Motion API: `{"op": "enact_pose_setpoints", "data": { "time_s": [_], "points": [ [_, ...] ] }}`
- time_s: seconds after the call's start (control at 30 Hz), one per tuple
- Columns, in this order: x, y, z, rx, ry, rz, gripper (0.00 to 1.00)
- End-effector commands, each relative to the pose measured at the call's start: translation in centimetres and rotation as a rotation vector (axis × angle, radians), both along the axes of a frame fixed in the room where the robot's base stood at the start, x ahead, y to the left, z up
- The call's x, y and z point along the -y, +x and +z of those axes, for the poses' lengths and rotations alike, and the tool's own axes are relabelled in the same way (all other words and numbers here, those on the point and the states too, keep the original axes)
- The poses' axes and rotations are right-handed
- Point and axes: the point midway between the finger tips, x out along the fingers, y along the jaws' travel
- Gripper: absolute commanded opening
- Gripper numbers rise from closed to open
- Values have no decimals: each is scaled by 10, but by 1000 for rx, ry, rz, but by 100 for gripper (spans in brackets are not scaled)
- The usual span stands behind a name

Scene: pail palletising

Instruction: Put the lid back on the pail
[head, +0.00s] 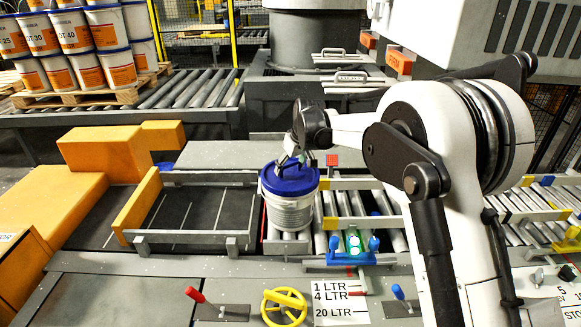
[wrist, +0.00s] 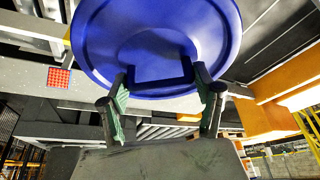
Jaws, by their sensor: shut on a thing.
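The round blue lid (head: 291,183) is directly over the mouth of the white pail (head: 288,213), which stands upright on the conveyor. The lid hides the pail's rim, and I cannot tell whether it is fully seated or slightly above. My gripper (head: 293,160) reaches down to the lid's top from the right. In the wrist view, the lid (wrist: 150,75) fills the upper middle, and the two fingers of my gripper (wrist: 163,82) are shut on the raised part at its centre. The pail is hidden in the wrist view.
Roller conveyor (head: 345,208) runs to the right of the pail, and a dark belt (head: 190,212) with an orange pusher (head: 137,205) lies to the left. Low metal rails (head: 185,237) edge the line. A yellow handwheel (head: 285,306) is in front. Stacked pails (head: 75,35) stand at the back left.

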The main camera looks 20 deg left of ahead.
Motion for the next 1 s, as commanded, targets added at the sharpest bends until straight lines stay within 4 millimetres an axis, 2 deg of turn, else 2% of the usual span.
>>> {"op": "enact_pose_setpoints", "data": {
  "time_s": [0.3, 0.33, 0.47, 0.67, 0.77, 1.0],
  "points": [
    [0, 0, 0, 0, 0, 0, 38],
    [0, 0, 0, 0, 0, 0, 68],
    [0, 0, 0, 0, 0, 0, 85],
    [0, 0, 0, 0, 0, 0, 86],
    [0, 0, 0, 0, 0, 0, 100],
    [0, 0, 0, 0, 0, 0, 100]
  ]
}}
